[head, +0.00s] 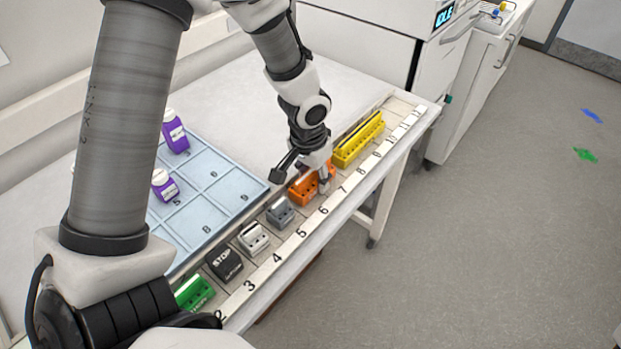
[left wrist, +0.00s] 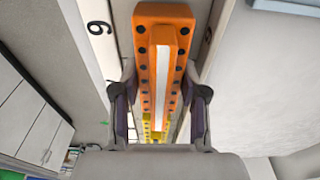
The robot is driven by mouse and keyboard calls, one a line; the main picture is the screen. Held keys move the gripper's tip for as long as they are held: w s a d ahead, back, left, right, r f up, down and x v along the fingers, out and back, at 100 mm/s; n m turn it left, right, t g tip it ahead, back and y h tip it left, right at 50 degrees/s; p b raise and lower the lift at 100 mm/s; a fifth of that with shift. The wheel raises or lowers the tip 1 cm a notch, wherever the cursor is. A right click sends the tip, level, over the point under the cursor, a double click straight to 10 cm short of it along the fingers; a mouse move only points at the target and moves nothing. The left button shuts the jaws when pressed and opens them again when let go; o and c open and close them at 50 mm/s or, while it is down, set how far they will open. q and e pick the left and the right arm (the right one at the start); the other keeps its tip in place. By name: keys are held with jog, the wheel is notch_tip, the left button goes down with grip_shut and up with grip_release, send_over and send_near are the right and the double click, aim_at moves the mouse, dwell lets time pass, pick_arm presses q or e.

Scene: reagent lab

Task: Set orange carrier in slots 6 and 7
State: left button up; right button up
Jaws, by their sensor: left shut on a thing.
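The orange carrier (head: 304,188) is a long block with dark holes and a pale strip on top. In the head view it sits at the slot row, near the numbers 6 and 7. My left gripper (head: 312,177) is shut on it and partly covers it. In the left wrist view the orange carrier (left wrist: 164,50) lies lengthwise between the two fingers of my left gripper (left wrist: 158,105). A label 6 shows beside its far left end. Whether it rests fully on the slot floor is hidden. My right gripper is not in view.
A yellow carrier (head: 358,140) stands beyond the orange one. A grey carrier (head: 280,212), a white carrier (head: 253,238), a black STOP block (head: 224,263) and a green carrier (head: 194,292) stand nearer.

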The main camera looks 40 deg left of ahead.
aim_at(310, 172)
pick_arm(q)
jog(key=shift+w+f, duration=0.1)
jog(key=shift+w, duration=0.1)
grip_shut()
jog(key=shift+s+f, duration=0.15)
jog(key=o, duration=0.9)
grip_release()
jog(key=shift+o, duration=0.3)
jog(key=r, duration=0.4)
jog(key=s+r, duration=0.1)
jog(key=r, duration=0.3)
jog(key=r+p, duration=0.1)
jog(key=r, duration=0.3)
jog(key=shift+s+r, duration=0.15)
jog(key=shift+s, duration=0.05)
